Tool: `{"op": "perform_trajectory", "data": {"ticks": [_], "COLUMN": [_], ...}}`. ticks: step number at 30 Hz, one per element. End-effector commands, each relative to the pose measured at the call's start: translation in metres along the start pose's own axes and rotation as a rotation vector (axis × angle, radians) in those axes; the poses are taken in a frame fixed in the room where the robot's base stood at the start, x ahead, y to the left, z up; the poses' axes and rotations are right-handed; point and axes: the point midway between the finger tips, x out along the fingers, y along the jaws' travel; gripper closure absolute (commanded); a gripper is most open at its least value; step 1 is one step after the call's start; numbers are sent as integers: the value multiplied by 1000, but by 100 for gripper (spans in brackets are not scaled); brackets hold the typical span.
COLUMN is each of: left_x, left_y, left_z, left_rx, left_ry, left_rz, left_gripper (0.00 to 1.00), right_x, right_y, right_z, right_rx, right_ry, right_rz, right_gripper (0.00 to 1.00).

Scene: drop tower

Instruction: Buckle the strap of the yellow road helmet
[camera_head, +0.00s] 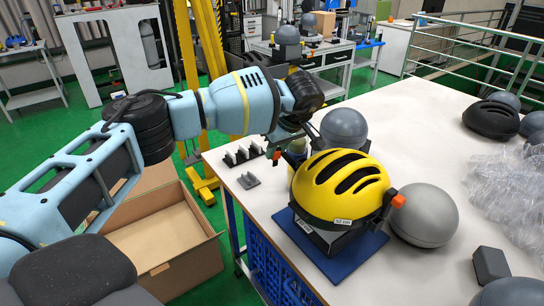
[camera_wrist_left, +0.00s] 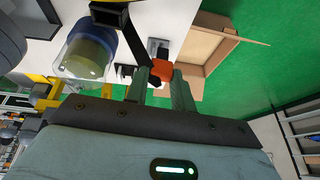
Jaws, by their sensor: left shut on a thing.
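The yellow road helmet (camera_head: 338,178) sits on a dark block on a blue mat (camera_head: 345,262) at the table's near edge. An orange buckle half (camera_head: 398,201) hangs at its right side. My left gripper (camera_head: 279,150) is left of the helmet, shut on the other orange buckle half (camera_head: 277,158). In the left wrist view this half (camera_wrist_left: 162,70) shows between the fingertips (camera_wrist_left: 161,78), and a black strap (camera_wrist_left: 133,42) runs from it toward the helmet. The gripper partly hides its grip in the head view. My right gripper is not in view.
Grey balls (camera_head: 425,214) (camera_head: 344,129) stand right of and behind the helmet. Small grey stands (camera_head: 248,180) lie at the table's left edge. Clear plastic (camera_head: 505,185) lies right. An open cardboard box (camera_head: 165,240) is on the floor.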

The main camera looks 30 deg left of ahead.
Motion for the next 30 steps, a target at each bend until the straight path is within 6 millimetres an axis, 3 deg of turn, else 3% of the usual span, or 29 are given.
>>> {"op": "perform_trajectory", "data": {"ticks": [12, 30], "left_x": [-17, -52], "left_y": [26, 52], "left_z": [-7, 9], "left_rx": [0, 1], "left_ry": [0, 0], "left_rz": [-1, 0], "left_gripper": [88, 88], "right_x": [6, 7], "right_y": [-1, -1], "right_z": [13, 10], "right_rx": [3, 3], "right_ry": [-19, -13], "right_rz": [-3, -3], "right_gripper": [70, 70]}}
